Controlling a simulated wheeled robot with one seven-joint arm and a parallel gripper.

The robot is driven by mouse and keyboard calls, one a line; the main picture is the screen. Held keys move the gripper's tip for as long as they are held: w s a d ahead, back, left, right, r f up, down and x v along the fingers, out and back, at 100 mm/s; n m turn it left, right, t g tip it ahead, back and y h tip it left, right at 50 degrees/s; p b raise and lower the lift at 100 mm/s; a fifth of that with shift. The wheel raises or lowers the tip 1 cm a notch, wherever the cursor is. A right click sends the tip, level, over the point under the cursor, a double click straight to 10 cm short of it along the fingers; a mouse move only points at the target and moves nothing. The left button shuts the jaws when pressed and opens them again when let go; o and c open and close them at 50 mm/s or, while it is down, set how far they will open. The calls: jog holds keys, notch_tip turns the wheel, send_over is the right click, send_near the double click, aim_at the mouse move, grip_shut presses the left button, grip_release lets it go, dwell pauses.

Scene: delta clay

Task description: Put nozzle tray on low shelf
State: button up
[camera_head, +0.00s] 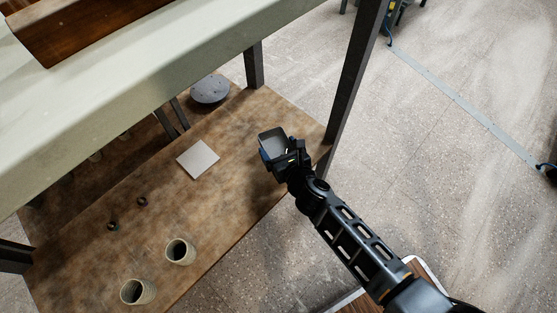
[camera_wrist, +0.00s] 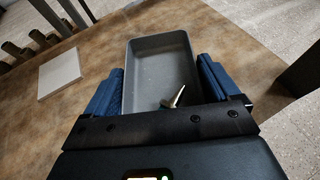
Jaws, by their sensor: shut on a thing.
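The nozzle tray (camera_head: 272,136) is a small grey open box. My gripper (camera_head: 276,150) is shut on it near the right end of the low shelf (camera_head: 232,200), a brown board. In the wrist view the tray (camera_wrist: 160,62) sits between the two blue finger pads of my gripper (camera_wrist: 165,90). A small metal nozzle (camera_wrist: 174,97) lies in the tray's near end. The tray appears over the board; whether it touches the board or hangs above it, I cannot tell.
A pale square tile (camera_head: 198,159) lies left of the tray, with a grey disc (camera_head: 210,89) behind. Two ribbed cups (camera_head: 180,252) and two small dark pieces (camera_head: 142,202) are nearer. Dark posts (camera_head: 352,75) and the pale upper shelf (camera_head: 130,85) bound the space. Bare board surrounds the tile.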

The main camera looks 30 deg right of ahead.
jog(key=shift+w+a+f+b, duration=0.1)
jog(key=shift+f+b, duration=1.8)
jog(key=shift+f, duration=0.15)
jog(key=shift+f, duration=0.15)
jog(key=o, duration=0.8)
jog(key=shift+s+r, duration=0.25)
jog(key=shift+r, duration=0.05)
jog(key=p+v, duration=0.3)
jog(key=v, duration=0.8)
jog(key=shift+s+p, duration=0.25)
jog(key=shift+p, duration=0.05)
